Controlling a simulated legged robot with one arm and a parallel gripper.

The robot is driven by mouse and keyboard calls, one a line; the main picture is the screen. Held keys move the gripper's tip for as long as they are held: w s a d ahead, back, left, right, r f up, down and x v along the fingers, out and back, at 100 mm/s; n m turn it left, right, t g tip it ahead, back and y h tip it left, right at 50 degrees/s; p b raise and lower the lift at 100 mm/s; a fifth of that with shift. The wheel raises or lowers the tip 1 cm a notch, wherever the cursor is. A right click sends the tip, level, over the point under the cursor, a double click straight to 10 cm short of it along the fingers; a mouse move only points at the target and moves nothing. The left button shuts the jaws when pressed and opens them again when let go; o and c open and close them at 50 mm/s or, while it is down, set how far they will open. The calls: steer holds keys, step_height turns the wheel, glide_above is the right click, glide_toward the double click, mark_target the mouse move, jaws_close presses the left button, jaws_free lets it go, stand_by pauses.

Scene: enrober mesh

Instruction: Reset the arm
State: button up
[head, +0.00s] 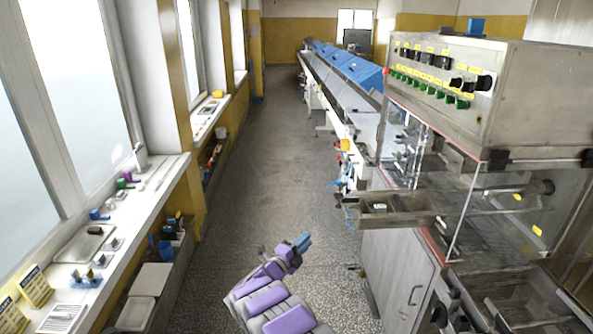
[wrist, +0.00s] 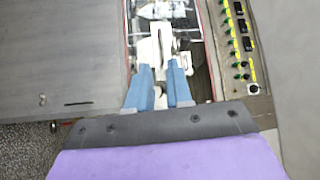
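My gripper (head: 301,241) has blue fingers on a purple and grey arm. In the head view it is raised over the speckled aisle floor, left of the enrober machine (head: 402,262) and apart from it. In the wrist view the two blue fingers of my gripper (wrist: 160,68) stand apart with a gap between them. Whitish machine parts show beyond and between the fingertips, and I see nothing clearly held. Part of the arm is cut off by the bottom edge of the head view.
The control box (head: 440,75) with green knobs overhangs at right, above clear panels and a protruding metal tray (head: 400,219). A long conveyor (head: 335,95) with blue covers runs back. Windowsills (head: 150,200) with small items line the left. The aisle (head: 245,140) between is clear.

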steer(key=w+a+r+n+t+y, duration=0.15)
steer(key=w+r+n+y, duration=0.25)
steer(key=r+n+y, duration=0.5)
steer(key=s+a+r+n+g+y+b, duration=0.1)
steer(key=s+r+n+g+y, duration=0.25)
steer(key=s+r+n, duration=0.35)
steer(key=s+d+f+n+g, duration=0.1)
steer(key=s+d+n+g, duration=0.2)
steer(key=s, duration=1.6)
steer(key=s+d+f+n+g+b, duration=0.1)
steer(key=s+d+g, duration=0.4)
steer(key=s, duration=1.5)
steer(key=s+d+f+n+g+b, duration=0.1)
steer(key=s+d+f+n+g, duration=0.2)
steer(key=s, duration=1.6)
steer(key=d+n+g, duration=0.1)
steer(key=g, duration=0.2)
steer(key=shift+s+d+n, duration=0.2)
steer(key=shift+d+n, duration=0.1)
steer(key=shift+d, duration=0.05)
